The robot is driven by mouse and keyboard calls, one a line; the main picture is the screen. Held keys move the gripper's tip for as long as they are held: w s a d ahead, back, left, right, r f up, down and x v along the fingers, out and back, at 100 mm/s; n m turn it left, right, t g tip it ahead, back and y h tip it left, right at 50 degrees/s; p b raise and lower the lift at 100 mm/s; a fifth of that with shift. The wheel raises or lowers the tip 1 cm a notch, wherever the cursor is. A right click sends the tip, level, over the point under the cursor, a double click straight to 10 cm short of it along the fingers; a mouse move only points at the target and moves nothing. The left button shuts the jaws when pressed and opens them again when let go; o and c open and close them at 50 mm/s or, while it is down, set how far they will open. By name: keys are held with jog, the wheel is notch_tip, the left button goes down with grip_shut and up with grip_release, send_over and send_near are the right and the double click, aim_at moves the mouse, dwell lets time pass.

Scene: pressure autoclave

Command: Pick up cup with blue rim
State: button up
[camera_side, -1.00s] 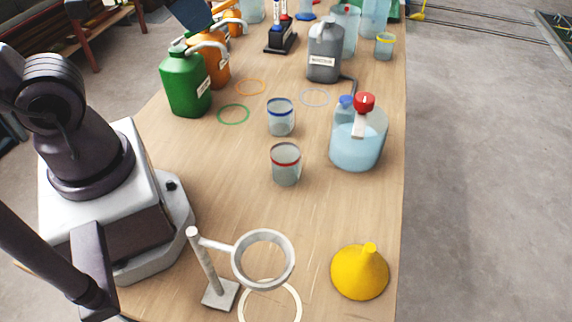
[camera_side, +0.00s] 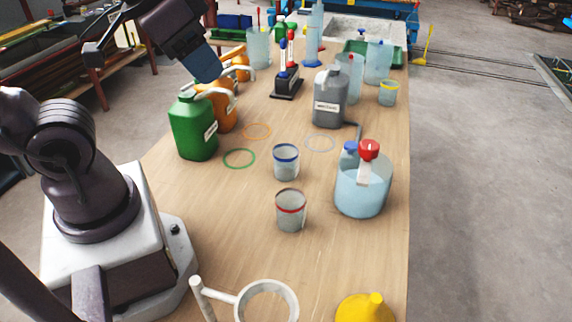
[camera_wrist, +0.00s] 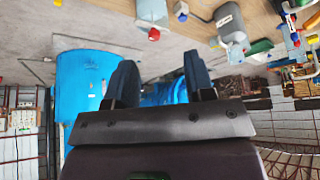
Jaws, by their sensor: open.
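The cup with the blue rim (camera_side: 286,162) stands upright on the table (camera_side: 240,192) in the side view, near the middle. It is clear and looks empty. The cup with the red rim (camera_side: 290,210) stands just in front of it. My gripper (camera_side: 207,68) is high at the upper left of the side view, above the green and orange canisters and well away from the cup. In the wrist view my gripper's two fingers (camera_wrist: 160,80) are apart with nothing between them. I cannot make out the blue-rimmed cup in the wrist view.
A clear jug with a red cap (camera_side: 362,185) stands right of the cups. A green canister (camera_side: 194,128) is at the left and a grey canister (camera_side: 330,98) behind. A ring stand (camera_side: 266,302) and yellow funnel (camera_side: 365,308) are in front.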

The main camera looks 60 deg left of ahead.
aim_at(293, 151)
jog(key=o, duration=0.6)
jog(key=shift+o, duration=0.2)
